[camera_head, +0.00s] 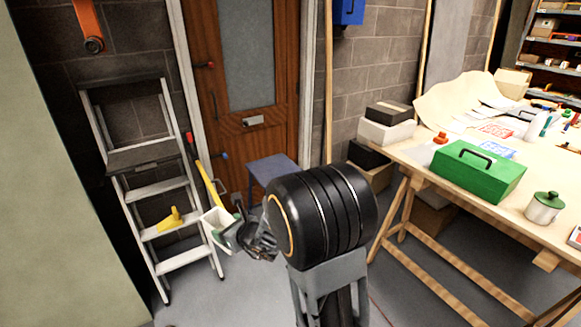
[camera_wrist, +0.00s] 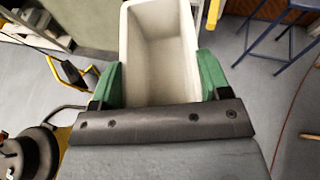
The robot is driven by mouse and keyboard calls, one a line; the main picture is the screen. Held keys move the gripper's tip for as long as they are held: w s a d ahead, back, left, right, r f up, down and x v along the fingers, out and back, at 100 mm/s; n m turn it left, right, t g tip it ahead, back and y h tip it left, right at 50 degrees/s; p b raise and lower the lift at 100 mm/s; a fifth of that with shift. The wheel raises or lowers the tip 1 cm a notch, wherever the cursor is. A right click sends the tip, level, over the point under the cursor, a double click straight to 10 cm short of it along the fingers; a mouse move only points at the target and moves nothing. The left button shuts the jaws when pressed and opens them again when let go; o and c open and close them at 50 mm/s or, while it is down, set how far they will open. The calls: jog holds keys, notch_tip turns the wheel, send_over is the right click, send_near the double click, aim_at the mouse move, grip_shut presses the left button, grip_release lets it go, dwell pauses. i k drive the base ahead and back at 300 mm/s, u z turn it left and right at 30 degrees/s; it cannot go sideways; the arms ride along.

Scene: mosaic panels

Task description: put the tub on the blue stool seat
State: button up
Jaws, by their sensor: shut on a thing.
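The white, open-topped tub (camera_head: 216,222) is in my gripper (camera_head: 229,237), held off the floor in front of the stepladder. In the wrist view the tub (camera_wrist: 160,50) is upright and looks empty inside. The green fingers of my gripper (camera_wrist: 160,84) close on its two sides. The blue stool (camera_head: 271,167) stands by the wooden door, to the right of and beyond the tub. Its seat looks bare where it shows; my arm hides part of its lower frame. In the wrist view, only the stool's legs and frame (camera_wrist: 290,29) show at the upper right, apart from the tub.
An aluminium stepladder (camera_head: 156,190) stands at the left, with a yellow object (camera_head: 171,219) on a step. A yellow-handled tool (camera_head: 208,180) leans between ladder and stool. A wooden workbench (camera_head: 425,160) with a green toolbox (camera_head: 479,172) fills the right.

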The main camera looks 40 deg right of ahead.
aim_at(281, 168)
jog(key=z, duration=0.7)
jog(key=i, duration=0.65)
jog(key=z, duration=0.7)
jog(key=i, duration=0.85)
jog(key=u, duration=0.85)
jog(key=i, duration=0.65)
jog(key=u, duration=0.7)
